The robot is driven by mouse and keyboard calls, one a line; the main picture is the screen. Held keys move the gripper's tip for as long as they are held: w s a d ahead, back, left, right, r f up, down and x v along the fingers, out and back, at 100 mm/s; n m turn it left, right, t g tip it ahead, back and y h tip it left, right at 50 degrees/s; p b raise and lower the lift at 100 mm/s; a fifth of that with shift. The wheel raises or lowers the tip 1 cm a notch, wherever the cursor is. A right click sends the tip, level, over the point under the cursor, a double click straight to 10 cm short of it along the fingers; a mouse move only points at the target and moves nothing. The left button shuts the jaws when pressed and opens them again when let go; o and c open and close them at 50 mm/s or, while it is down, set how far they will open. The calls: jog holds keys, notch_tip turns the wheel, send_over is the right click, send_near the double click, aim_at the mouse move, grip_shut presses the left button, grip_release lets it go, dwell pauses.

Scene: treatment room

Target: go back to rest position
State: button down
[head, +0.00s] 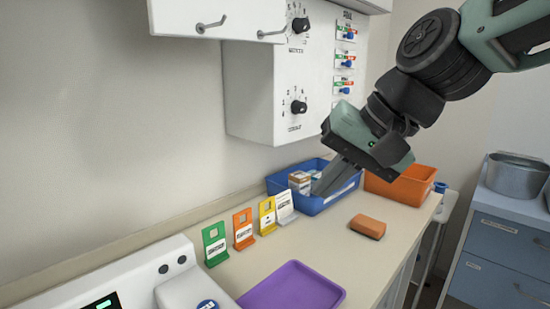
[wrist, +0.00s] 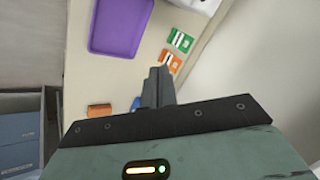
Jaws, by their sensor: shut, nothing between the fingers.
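My gripper (head: 318,190) is shut and empty, pointing down and to the left from the upper right in the head view. Its fingertips overlap the blue bin (head: 330,200) in that view; I cannot tell whether they are above it or inside it. In the wrist view my gripper's closed fingers (wrist: 158,75) point up over the beige counter, and my gripper's body hides the lower part of that picture.
The blue bin holds small boxes (head: 299,180). An orange bin (head: 401,186), an orange-brown block (head: 368,227), several coloured cards (head: 243,229) and a purple tray (head: 293,288) share the counter. A white wall unit (head: 290,85) hangs above. A blue drawer cabinet (head: 505,240) stands right.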

jog(key=s+d+f+n+g+h, duration=0.1)
jog(key=s+d+f+n+h, duration=0.1)
jog(key=s+f, duration=0.6)
jog(key=s+d+f+n+g+h, duration=0.2)
jog(key=s+f+n, duration=0.4)
jog(key=s+f, duration=0.3)
jog(key=shift+s+d+g+h, duration=0.15)
jog(key=shift+d+g+h, duration=0.15)
jog(key=shift+d+h, duration=0.65)
jog(key=shift+d+f+y, duration=0.1)
jog(key=shift+d+y, duration=0.15)
